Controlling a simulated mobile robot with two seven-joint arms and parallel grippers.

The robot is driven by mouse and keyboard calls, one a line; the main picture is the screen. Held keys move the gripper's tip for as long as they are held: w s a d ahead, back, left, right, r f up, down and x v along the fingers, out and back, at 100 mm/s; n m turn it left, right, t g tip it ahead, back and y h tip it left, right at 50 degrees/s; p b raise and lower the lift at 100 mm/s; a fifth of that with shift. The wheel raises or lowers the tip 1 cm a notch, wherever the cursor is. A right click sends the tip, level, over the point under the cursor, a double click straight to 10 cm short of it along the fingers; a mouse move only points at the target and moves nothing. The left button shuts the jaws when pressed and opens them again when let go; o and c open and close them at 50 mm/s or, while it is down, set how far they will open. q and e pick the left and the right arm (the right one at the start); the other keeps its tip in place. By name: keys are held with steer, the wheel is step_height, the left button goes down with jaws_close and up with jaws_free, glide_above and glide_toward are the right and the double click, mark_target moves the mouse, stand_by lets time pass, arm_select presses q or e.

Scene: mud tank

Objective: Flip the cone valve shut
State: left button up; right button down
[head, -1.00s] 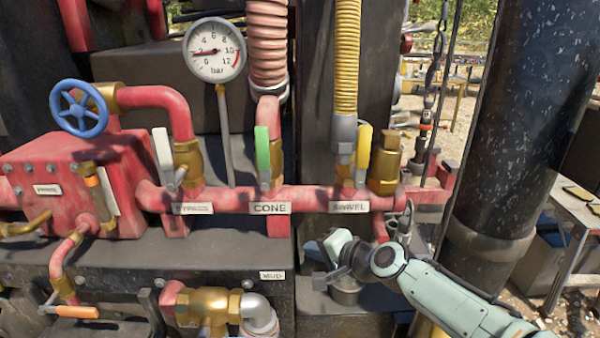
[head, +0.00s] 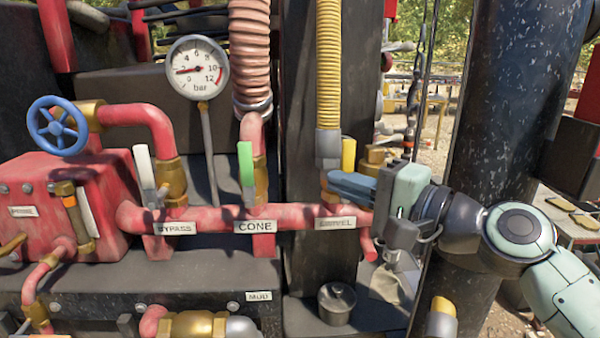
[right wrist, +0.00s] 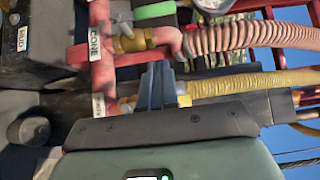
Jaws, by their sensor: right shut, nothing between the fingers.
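The cone valve's green lever (head: 246,163) stands upright above the plate marked CONE (head: 255,227) on the red manifold pipe (head: 200,218). In the right wrist view the green lever (right wrist: 154,11) is at the top, beside its brass body (right wrist: 132,42). My right gripper (head: 335,182) is shut and empty. Its blue-grey fingers point left, in front of the swivel valve, to the right of the green lever and apart from it. The fingers (right wrist: 157,70) also show in the right wrist view, below the cone valve. My left gripper is not in view.
The white bypass lever (head: 143,166) stands left of the green one. The yellow swivel lever (head: 348,155) is partly behind my right gripper. A ribbed pink hose (head: 249,60) and a yellow hose (head: 329,70) rise above. A lidded pot (head: 337,303) stands below.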

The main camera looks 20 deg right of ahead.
mark_target(247, 176)
steer(key=s+a+p+x, duration=0.1)
steer(key=a+p+x, duration=0.1)
steer(key=x, duration=1)
steer(key=shift+a+p, duration=0.35)
steer(key=shift+p, duration=0.1)
